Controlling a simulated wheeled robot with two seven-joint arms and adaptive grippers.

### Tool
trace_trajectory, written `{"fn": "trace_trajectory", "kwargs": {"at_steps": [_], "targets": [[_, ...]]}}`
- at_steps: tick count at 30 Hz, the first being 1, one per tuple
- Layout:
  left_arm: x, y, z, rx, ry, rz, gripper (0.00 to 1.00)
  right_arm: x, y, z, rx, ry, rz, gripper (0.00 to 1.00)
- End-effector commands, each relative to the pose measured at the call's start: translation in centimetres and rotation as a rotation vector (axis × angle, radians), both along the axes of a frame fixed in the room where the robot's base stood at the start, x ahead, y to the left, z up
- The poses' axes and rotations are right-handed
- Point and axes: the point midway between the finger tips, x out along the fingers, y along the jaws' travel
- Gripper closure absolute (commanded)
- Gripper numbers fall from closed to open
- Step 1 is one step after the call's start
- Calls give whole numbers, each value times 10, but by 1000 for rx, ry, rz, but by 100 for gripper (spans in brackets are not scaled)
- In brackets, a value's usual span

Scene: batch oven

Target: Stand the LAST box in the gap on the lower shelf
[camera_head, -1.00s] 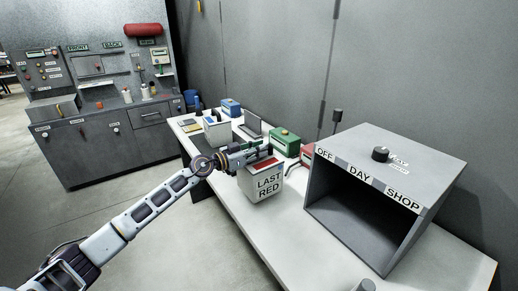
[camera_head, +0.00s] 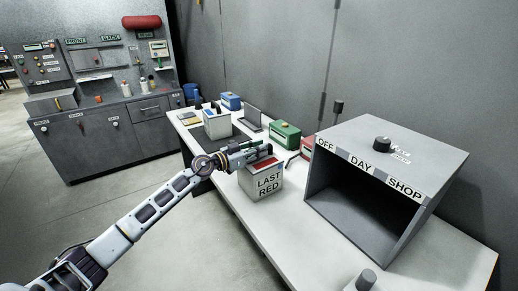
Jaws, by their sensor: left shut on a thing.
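The LAST RED box (camera_head: 265,184) is a light grey box with a red top and black lettering. It is upright at the left edge of the white table, in the middle of the head view. My left gripper (camera_head: 264,153) is shut on its top from the left. I cannot tell whether the box's base touches the table. No lower shelf with a gap can be made out. My right gripper is not in view.
A grey open-fronted housing (camera_head: 425,160) marked OFF, DAY, SHOP stands at the right on the white table (camera_head: 276,235). Behind the box are a green box (camera_head: 285,135), a red box (camera_head: 306,147) and a laptop-like object (camera_head: 252,117). A grey workbench (camera_head: 95,140) stands at far left.

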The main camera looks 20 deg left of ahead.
Motion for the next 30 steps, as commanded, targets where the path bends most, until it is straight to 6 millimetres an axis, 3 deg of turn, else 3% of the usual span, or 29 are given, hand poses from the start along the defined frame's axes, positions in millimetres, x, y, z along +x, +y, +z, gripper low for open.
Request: {"fn": "trace_trajectory", "kwargs": {"at_steps": [7,8,12,22,30], "targets": [[1,0,6,-3,-9,2,100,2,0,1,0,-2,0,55],[0,0,0,1,1,0,78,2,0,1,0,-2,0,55],[0,0,0,0,0,0,62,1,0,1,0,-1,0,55],[-5,5,2,1,-2,2,60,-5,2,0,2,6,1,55],[-21,17,0,2,1,1,60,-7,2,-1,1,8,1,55]]}}
